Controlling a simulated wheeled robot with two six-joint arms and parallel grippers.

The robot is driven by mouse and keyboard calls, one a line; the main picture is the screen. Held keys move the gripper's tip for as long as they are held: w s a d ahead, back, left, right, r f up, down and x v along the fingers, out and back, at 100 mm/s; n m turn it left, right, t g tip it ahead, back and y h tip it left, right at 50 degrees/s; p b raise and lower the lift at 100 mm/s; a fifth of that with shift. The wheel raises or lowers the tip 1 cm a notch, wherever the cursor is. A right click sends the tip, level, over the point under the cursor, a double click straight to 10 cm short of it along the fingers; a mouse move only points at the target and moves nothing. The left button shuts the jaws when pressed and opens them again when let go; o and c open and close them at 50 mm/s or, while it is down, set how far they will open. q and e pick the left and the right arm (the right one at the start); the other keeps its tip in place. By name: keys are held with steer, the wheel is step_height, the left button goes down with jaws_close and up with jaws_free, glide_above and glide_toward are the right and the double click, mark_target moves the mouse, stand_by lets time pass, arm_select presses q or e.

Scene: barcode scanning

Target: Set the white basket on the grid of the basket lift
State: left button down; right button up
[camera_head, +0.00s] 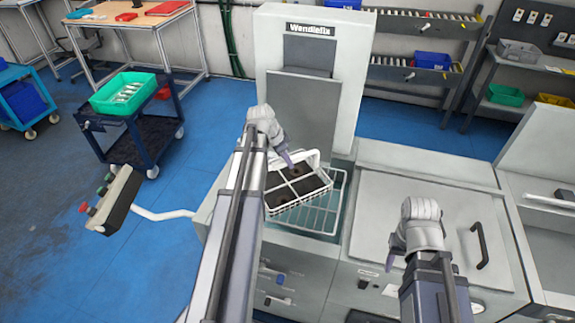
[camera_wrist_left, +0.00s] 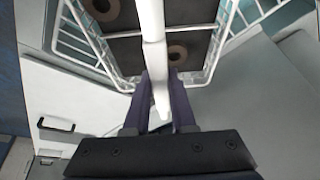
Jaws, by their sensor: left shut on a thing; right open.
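The white basket (camera_head: 300,201) has dark compartments, with brown ring-shaped parts in some, and an upright handle. My left gripper (camera_head: 288,160) is shut on that handle; the left wrist view shows the handle (camera_wrist_left: 153,45) between its two fingers (camera_wrist_left: 163,105). The basket is over the wire grid of the basket lift (camera_head: 336,214), slightly turned against it and covering its left and rear part. I cannot tell whether the basket touches the grid. My right gripper (camera_head: 393,257) is open and empty above the front of the closed machine lid.
The tall Wendiafix machine housing (camera_head: 315,110) rises directly behind the lift. The flat lid (camera_head: 430,225) with a black handle lies to the right. A control box (camera_head: 113,200) on a white arm stands out at the left. A cart with a green crate (camera_head: 124,95) is further back.

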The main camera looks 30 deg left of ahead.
arm_select(q)
steer(key=shift+s+a, duration=0.15)
steer(key=shift+a, duration=0.05)
steer(key=shift+f, duration=0.15)
steer(key=shift+d+f+b, duration=0.15)
steer(key=shift+f+b, duration=0.1)
steer(key=shift+b, duration=0.15)
steer(key=shift+f, duration=0.2)
steer(key=c, duration=0.8)
jaws_free()
steer(key=shift+o, duration=0.2)
steer(key=shift+r, duration=0.15)
steer(key=shift+r+p, duration=0.35)
steer(key=shift+r, duration=0.1)
steer(key=p+v, duration=1.1)
steer(key=v, duration=0.1)
